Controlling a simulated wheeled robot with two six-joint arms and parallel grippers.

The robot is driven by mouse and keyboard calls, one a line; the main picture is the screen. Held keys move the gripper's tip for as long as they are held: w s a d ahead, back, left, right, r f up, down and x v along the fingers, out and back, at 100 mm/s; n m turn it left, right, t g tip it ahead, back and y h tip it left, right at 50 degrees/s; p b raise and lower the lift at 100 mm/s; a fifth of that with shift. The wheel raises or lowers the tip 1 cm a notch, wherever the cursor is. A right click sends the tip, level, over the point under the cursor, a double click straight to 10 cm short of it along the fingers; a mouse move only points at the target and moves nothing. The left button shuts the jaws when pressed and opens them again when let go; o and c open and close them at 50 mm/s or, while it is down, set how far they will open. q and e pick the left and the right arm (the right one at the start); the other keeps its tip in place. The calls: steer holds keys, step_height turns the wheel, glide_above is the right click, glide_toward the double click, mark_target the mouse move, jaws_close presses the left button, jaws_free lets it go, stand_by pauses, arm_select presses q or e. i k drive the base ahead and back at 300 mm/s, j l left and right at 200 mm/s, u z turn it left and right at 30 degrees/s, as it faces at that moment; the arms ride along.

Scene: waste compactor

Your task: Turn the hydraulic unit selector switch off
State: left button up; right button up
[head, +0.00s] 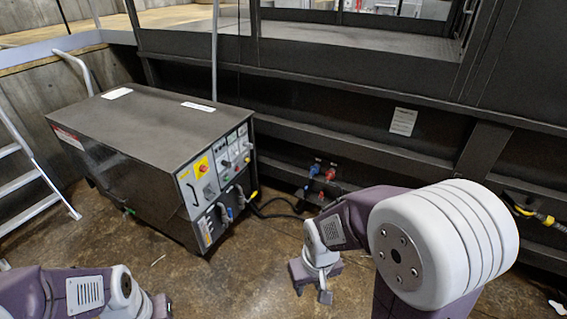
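The hydraulic unit (150,135) is a dark box standing on the floor, left of centre. Its front right face carries a light control panel (217,168) with a red knob on a yellow plate (202,167) and several small switches and lamps. I cannot tell at this size which way any switch points. My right gripper (312,289) is low in front of the panel, to its right and apart from it, pointing down. Its fingers look spread with nothing between them. My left arm shows at the bottom left; its gripper (160,306) is only partly in view, cut by the frame edge.
Black cables (270,209) run from the panel to blue and red connectors (322,170) on the dark compactor frame (350,140). A metal ladder (35,170) stands at the left. Brown floor (225,275) is clear in front of the unit.

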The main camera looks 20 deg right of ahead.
mark_target(225, 163)
steer(key=z, duration=0.1)
steer(key=i+l+u, duration=0.15)
steer(key=i+l, duration=0.5)
steer(key=i+l+u, duration=0.15)
steer(key=i+l, duration=0.55)
steer(key=i+l+u, duration=0.15)
steer(key=i+l, duration=0.45)
steer(key=l, duration=0.2)
